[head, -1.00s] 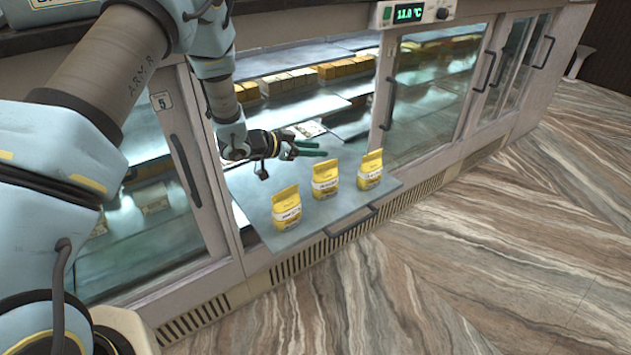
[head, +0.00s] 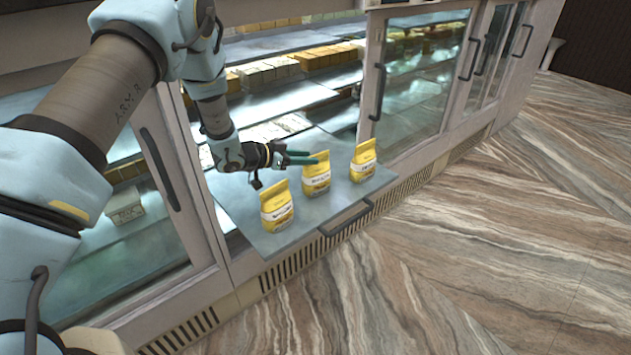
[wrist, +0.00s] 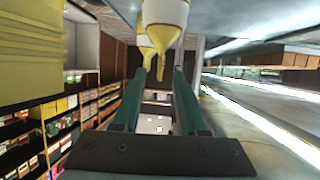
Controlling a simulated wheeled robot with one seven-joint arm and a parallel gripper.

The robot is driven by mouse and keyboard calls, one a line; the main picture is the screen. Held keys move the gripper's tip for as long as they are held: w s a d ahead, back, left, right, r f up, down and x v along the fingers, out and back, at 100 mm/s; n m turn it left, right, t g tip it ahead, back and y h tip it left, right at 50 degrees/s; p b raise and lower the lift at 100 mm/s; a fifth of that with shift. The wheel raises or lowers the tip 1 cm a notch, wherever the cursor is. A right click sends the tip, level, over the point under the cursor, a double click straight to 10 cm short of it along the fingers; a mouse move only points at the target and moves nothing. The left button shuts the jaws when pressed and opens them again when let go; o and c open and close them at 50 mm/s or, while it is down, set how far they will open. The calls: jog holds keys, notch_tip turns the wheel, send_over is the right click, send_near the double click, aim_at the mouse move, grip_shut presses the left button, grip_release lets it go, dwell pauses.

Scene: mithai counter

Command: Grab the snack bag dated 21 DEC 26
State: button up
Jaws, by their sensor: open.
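Three yellow snack bags with white label bands stand upright in a row on a grey pull-out tray (head: 287,240): a left bag (head: 276,207), a middle bag (head: 316,174) and a right bag (head: 363,161). The printed dates are too small to read. My gripper (head: 312,157) is open and empty, with its green fingers pointing at the middle bag's upper part. In the wrist view, which looks upside down, the middle bag (wrist: 165,18) shows ahead between the fingers (wrist: 160,78), with another bag partly hidden behind it. The left bag (wrist: 30,50) fills the upper left corner.
The tray sticks out of a glass-fronted chilled counter with door frames (head: 376,70) on both sides. Behind it, shelves hold rows of sweet boxes (head: 262,72). A tray handle (head: 345,218) sits at the front edge. The striped floor (head: 470,260) in front is clear.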

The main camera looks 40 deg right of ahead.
aim_at(324, 161)
jog(key=shift+p+x, duration=0.95)
jog(key=shift+x, duration=2.55)
jog(key=shift+c, duration=0.3)
grip_shut()
